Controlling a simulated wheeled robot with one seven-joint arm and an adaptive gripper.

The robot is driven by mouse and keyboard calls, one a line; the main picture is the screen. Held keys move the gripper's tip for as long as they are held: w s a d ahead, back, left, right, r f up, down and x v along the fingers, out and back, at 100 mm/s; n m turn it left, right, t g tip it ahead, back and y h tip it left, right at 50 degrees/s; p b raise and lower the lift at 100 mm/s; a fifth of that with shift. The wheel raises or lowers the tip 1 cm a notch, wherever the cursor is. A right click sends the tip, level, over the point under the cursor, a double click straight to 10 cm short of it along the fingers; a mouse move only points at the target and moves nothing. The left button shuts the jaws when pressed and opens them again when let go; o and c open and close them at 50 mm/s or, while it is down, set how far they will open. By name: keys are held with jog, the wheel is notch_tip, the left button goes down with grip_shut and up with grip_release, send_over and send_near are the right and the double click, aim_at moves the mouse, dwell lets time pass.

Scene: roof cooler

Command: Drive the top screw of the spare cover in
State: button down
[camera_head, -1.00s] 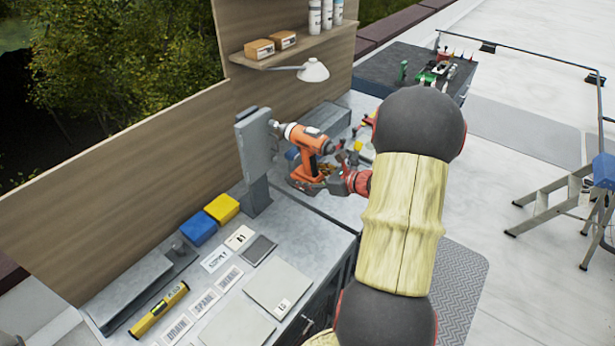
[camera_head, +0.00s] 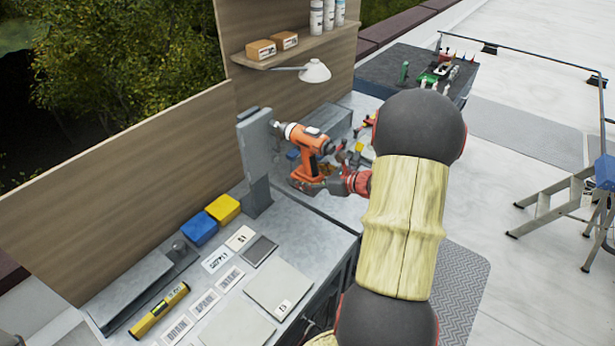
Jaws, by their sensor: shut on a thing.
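An orange and black drill (camera_head: 307,146) is held in my gripper (camera_head: 328,183), which is shut on its lower handle. The drill is upright with its nose pointing left. Its tip is at or very near the upper part of a grey upright cover (camera_head: 257,158) on a post at the bench. I cannot tell whether the tip touches. The top screw is too small to make out behind the drill's nose.
The grey bench (camera_head: 285,232) carries a blue block (camera_head: 199,228), a yellow block (camera_head: 223,208), a yellow level (camera_head: 159,310), labels and flat plates. A lamp (camera_head: 314,71) hangs under the shelf (camera_head: 290,52) above. A stepladder (camera_head: 560,200) stands at right.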

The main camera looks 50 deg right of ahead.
jog(key=shift+r, duration=0.1)
dwell(0.6)
jog(key=s, duration=0.6)
jog(key=shift+s+d+p, duration=0.3)
jog(key=shift+d+p, duration=0.05)
jog(key=shift+p, duration=0.1)
dwell(0.8)
